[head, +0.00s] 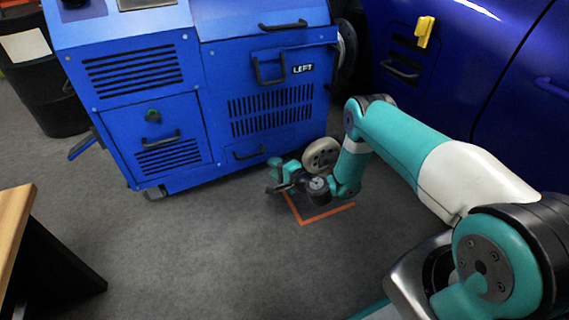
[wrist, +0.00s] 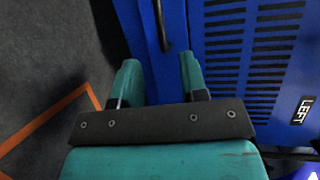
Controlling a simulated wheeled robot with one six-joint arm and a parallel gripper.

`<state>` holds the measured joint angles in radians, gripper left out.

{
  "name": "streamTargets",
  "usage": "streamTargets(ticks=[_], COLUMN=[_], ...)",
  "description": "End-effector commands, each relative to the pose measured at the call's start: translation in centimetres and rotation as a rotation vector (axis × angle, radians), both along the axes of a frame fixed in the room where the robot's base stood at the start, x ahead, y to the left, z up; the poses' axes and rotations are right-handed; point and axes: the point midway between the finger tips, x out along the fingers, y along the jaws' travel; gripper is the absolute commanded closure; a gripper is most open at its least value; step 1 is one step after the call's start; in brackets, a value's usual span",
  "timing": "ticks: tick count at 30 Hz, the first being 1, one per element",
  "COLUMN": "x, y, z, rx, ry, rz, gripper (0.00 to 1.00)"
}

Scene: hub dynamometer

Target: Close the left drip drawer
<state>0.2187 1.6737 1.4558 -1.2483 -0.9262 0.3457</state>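The blue dynamometer cabinet (head: 215,90) carries a LEFT label (head: 302,69), which also shows in the wrist view (wrist: 302,110). The left drip drawer (head: 238,153) is the low blue front below the slotted vents, with a dark bar handle. In the wrist view, the drawer's handle (wrist: 162,25) lies just beyond my fingertips. How far the drawer stands out is hard to tell. My gripper (head: 272,176) is low over the floor, in front and to the right of the drawer. In the wrist view, my gripper (wrist: 160,72) has its fingers apart with nothing between them.
Orange tape (head: 322,216) marks the grey floor under my gripper. A dark blue car (head: 460,70) with a yellow piece (head: 424,32) stands at the right. A wooden-topped table (head: 14,215) is at lower left and a black drum (head: 50,95) at upper left. The middle floor is clear.

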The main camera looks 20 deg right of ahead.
Motion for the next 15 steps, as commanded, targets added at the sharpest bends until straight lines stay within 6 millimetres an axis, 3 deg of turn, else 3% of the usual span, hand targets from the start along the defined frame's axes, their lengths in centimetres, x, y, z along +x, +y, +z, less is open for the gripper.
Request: streamTargets(ticks=[6, 15], x=[-3.2, -4.1], y=[-1.4, -1.7], z=[0.9, 0.8], rx=[0.002, -0.001], ry=[0.003, -0.003], rz=[-0.002, 0.0], gripper=[0.6, 0.6])
